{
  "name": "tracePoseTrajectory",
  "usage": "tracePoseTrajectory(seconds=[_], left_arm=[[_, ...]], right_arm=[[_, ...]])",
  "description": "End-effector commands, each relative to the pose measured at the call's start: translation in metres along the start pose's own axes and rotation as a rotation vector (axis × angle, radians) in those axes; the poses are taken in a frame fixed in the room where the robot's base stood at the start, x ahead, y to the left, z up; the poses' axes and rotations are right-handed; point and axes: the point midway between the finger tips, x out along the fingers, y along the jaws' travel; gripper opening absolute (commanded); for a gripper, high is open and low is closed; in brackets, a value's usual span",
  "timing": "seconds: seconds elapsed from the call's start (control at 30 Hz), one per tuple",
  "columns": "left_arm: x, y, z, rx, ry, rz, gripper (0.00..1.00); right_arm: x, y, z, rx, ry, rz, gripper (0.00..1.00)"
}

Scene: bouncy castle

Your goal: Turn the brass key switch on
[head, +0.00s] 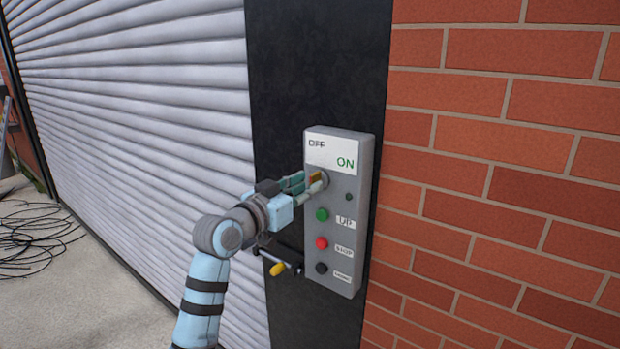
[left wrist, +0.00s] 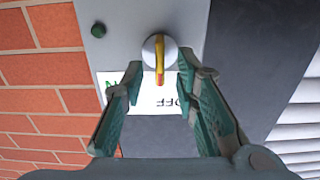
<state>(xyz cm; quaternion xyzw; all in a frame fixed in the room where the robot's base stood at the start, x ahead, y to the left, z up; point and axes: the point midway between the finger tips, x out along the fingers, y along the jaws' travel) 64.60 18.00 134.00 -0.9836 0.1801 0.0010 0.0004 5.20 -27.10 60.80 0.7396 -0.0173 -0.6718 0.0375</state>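The brass key switch (head: 315,177) sits near the top of a grey control box (head: 348,267), just below a white label with OFF at left and a green ON at right. In the left wrist view the key (left wrist: 160,55) is a yellow bar on a round pale metal face. Its red end points at the label, toward the word OFF. My left gripper (head: 306,186) reaches the box from the left. In the left wrist view its two green fingers (left wrist: 158,72) stand open on either side of the key, with gaps visible. My right gripper is out of view.
Below the key are green (head: 322,214), red (head: 321,243) and black (head: 321,268) buttons. A yellow-handled crank (head: 277,269) sticks out at the box's lower left. A roller shutter (head: 130,100) is left, a brick wall (head: 480,180) right. Black cables (head: 28,238) lie on the floor.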

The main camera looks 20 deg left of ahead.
Motion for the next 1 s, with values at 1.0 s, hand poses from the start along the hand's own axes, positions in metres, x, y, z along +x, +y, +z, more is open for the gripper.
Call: tracePoseTrajectory(seconds=[1.0], left_arm=[[0.026,-0.001,0.001,0.014,0.000,-0.001,0.00]], right_arm=[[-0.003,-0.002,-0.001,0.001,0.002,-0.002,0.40]])
